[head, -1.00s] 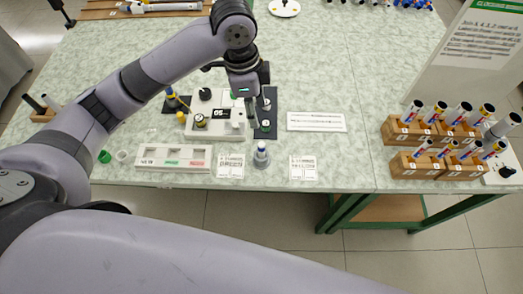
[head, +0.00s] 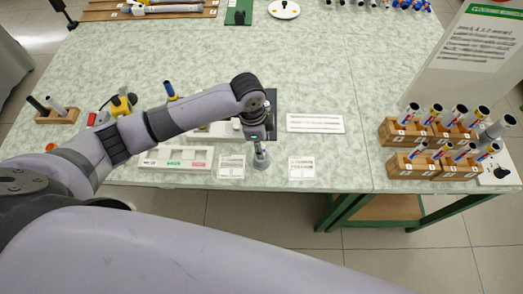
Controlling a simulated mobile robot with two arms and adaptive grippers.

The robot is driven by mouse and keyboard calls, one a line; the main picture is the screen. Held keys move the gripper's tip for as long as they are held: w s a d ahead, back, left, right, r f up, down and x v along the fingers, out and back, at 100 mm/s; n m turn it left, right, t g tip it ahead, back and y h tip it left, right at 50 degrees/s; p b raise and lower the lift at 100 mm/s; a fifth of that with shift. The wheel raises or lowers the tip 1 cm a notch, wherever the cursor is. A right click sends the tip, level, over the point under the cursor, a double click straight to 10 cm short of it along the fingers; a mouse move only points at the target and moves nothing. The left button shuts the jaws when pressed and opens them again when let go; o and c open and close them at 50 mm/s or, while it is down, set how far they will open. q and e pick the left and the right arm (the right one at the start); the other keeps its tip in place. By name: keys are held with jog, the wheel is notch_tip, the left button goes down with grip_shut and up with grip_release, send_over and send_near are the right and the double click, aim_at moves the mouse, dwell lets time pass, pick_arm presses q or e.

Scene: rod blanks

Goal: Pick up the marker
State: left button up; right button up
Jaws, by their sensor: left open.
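A small grey stand (head: 261,161) is at the front edge of the table, between two white printed cards. An upright piece stands in it, probably the marker; its top is now mostly hidden by my left gripper. My left gripper (head: 260,143) points down directly over this stand, with its fingers at or just above the upright piece. It is open, and I cannot tell whether it touches the piece. My right gripper is not in view.
A white labelled tray (head: 175,164) lies left of the stand. A wooden holder (head: 57,117) with a dark and a pale rod is at far left. Wooden racks (head: 408,166) of capped tubes stand at right. The table's middle back is clear.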

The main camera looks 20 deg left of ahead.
pick_arm(q)
jog(key=shift+d+f, duration=0.1)
jog(key=shift+f, duration=0.95)
grip_shut()
